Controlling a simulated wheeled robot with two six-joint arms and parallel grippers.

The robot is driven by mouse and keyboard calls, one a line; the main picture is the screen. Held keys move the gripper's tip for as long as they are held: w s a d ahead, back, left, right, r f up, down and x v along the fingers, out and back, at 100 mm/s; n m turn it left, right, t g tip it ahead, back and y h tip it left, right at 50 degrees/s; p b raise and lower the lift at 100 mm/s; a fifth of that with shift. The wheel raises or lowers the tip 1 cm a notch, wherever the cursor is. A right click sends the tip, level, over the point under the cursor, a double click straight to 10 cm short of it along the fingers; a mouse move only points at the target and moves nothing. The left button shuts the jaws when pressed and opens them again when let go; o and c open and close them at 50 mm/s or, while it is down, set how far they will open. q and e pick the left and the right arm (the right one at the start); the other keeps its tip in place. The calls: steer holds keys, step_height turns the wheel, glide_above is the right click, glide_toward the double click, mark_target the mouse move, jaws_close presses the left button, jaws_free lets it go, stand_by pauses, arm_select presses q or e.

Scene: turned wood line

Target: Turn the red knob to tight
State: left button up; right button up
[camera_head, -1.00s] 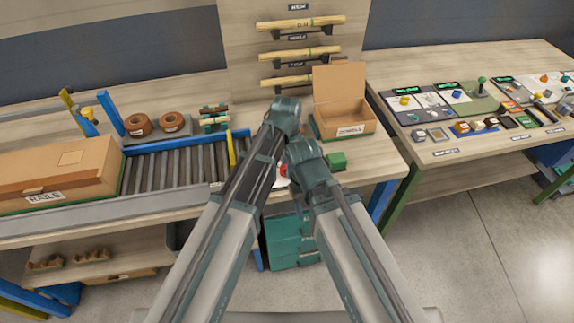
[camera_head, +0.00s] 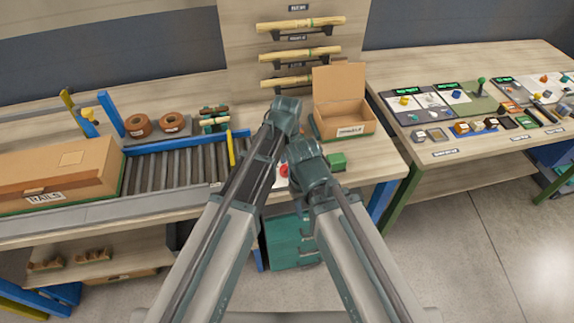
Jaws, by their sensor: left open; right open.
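The red knob (camera_head: 284,170) shows as a small red patch on a white plate near the workbench's front edge, between my two arms. Part of it is hidden behind my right arm, so its pointer and setting cannot be read. My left gripper (camera_head: 284,112) is the higher one, above the knob in the picture. My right gripper (camera_head: 306,160) is just right of the knob in the picture. Both are open, though their fingertips are hard to make out. Contact with the knob cannot be told.
An open cardboard box (camera_head: 342,110) and a green block (camera_head: 337,161) are right of my grippers. A roller conveyor (camera_head: 170,172) with a closed RAILS box (camera_head: 62,172) lies left. Wooden rods (camera_head: 300,54) hang on the back board. A second table (camera_head: 470,170) stands right.

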arm_select(q)
step_height(320, 180, up, 14)
steer(key=p, duration=1.3)
steer(key=shift+f, duration=0.25)
steer(key=s+a+n, duration=0.5)
steer(key=a+n, duration=0.2)
steer(key=a, duration=0.2)
steer(key=s+a+n, duration=0.5)
steer(key=a+n, duration=0.2)
steer(key=a, duration=0.1)
steer(key=s+d+f+m+b, duration=0.1)
steer(key=s+d+f+b, duration=0.1)
steer(key=d, duration=0.3)
steer(key=s+d+f+m+y+b, duration=0.1)
steer(key=s+d+f+m+b, duration=0.1)
steer(key=s+d+f+b, duration=0.1)
steer(key=d+f+b, duration=0.1)
steer(key=d, duration=0.1)
steer(key=shift+s+d, duration=0.3)
steer(key=shift+d, duration=0.1)
steer(key=shift+f, duration=0.1)
steer(key=shift+c, duration=0.3)
